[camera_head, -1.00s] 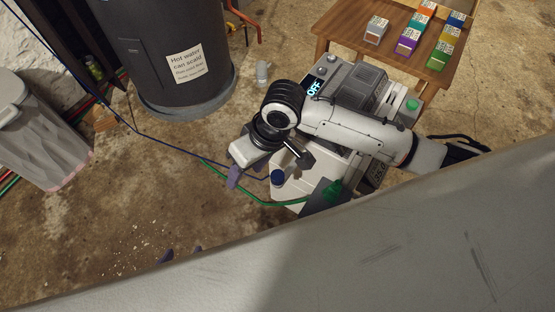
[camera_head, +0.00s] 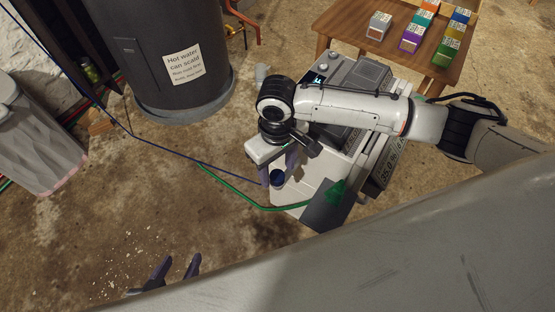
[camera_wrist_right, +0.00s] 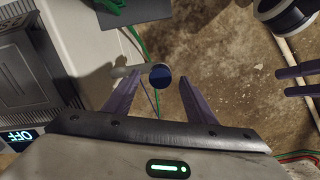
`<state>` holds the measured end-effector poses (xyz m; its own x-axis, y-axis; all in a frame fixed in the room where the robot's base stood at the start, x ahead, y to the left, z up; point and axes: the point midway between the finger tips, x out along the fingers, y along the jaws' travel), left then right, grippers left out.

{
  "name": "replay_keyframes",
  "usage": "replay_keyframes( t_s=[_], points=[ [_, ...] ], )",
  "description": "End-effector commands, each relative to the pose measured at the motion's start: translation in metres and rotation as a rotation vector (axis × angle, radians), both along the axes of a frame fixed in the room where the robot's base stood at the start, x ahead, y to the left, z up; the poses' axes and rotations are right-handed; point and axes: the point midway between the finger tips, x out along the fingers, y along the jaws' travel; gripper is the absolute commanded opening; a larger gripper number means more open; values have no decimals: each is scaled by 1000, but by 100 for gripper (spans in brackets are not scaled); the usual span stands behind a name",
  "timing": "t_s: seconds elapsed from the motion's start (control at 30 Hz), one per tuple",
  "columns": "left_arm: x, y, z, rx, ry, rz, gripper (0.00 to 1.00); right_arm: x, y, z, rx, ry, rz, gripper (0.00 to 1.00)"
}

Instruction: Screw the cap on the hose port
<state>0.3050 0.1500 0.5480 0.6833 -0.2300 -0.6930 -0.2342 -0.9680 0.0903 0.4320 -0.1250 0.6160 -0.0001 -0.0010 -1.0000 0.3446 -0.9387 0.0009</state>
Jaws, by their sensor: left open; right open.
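The dark blue round cap (camera_head: 277,178) is at the front of the white machine (camera_head: 293,195). In the right wrist view the cap (camera_wrist_right: 160,76) is seen face-on, with a pale stub (camera_wrist_right: 128,71), apparently the hose port, reaching it from the left; whether they are threaded together I cannot tell. My right gripper (camera_head: 279,176) is open, its fingers on either side of the cap with gaps showing in the wrist view (camera_wrist_right: 156,80). My left gripper (camera_head: 182,266) is open and empty at the lower left, over the floor; its fingers also show in the wrist view (camera_wrist_right: 300,80).
A green hose (camera_head: 240,196) and a thin blue line (camera_head: 185,157) run close to the port. A dark plate (camera_head: 325,205) is at the machine's front right. A grey water tank (camera_head: 165,50) and wooden table (camera_head: 350,25) stand behind.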

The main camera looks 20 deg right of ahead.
Motion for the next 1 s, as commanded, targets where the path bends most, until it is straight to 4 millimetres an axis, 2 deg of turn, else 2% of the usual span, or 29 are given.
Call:
replay_keyframes(
  t_s=[0.13, 0.47, 0.73, 0.77, 0.8, 0.93, 1.0],
  points=[
    [1, 1, -3, 1, -2, -1, 47, 0, 0, -13, 0, -1, 1, 51],
    [1, 1, -1, 2, -6, -2, 47, 0, 0, -16, 0, -1, 1, 51],
    [1, 2, -1, 2, -7, -2, 47, 0, 0, -16, 0, -1, 1, 8],
    [1, 2, -1, 2, -7, -2, 47, 0, 0, -16, 0, -1, 1, 8],
    [1, 2, -1, 2, -7, -2, 47, 0, 0, -16, 0, -1, 1, 25],
    [1, 2, -1, 2, -7, -2, 47, 0, 0, -16, 0, -1, 1, 3],
    [1, 2, 0, 2, -7, -2, 47, 0, 0, -15, 0, -1, -2, 2]
  ],
)
